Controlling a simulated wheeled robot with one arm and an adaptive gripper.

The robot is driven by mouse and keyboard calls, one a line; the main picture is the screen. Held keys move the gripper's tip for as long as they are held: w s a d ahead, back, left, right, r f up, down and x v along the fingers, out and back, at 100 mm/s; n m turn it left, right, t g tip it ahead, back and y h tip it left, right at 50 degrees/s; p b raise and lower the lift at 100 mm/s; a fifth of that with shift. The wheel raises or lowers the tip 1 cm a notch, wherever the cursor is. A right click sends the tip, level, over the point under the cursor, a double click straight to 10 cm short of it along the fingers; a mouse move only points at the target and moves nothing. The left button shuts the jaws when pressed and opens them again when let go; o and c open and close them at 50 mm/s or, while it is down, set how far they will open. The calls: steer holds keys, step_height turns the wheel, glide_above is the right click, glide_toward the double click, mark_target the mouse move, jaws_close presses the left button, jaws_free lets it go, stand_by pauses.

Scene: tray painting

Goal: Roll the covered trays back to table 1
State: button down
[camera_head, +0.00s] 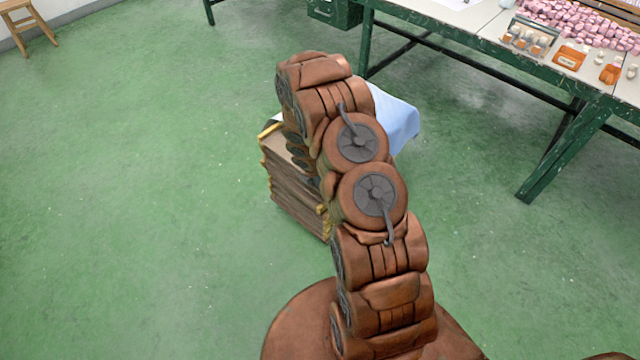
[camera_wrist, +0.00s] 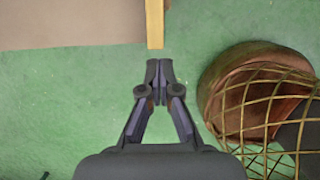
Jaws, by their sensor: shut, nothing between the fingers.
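A stack of brown trays (camera_head: 290,195) with yellowish wooden edges stands on the green floor, partly behind my arm. A light blue cloth (camera_head: 398,118) shows at its far right side, also partly hidden by my arm. In the wrist view, a flat brown surface (camera_wrist: 70,25) with a pale wooden strip (camera_wrist: 154,22) along its right edge fills the top left. My gripper (camera_wrist: 160,68) is shut and empty, its tips just below the end of that strip in the picture, with no clear contact. In the head view my gripper is hidden. A green-legged table (camera_head: 490,55) stands at the upper right; I see no number on it.
The table carries many pink pieces (camera_head: 580,22), a small rack (camera_head: 529,38) and orange packets (camera_head: 569,57). A green box (camera_head: 335,12) is under its left end. A wooden stool (camera_head: 27,25) stands far left. The left floor is clear.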

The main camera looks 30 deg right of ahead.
steer(key=shift+d+r, duration=0.1)
steer(key=shift+d, duration=0.3)
steer(key=shift+a, duration=0.1)
steer(key=s+a+r+b, duration=0.1)
steer(key=a+r+b, duration=0.1)
steer(key=a+r, duration=0.4)
steer(key=shift+s+v, duration=0.2)
steer(key=shift+v, duration=1.6)
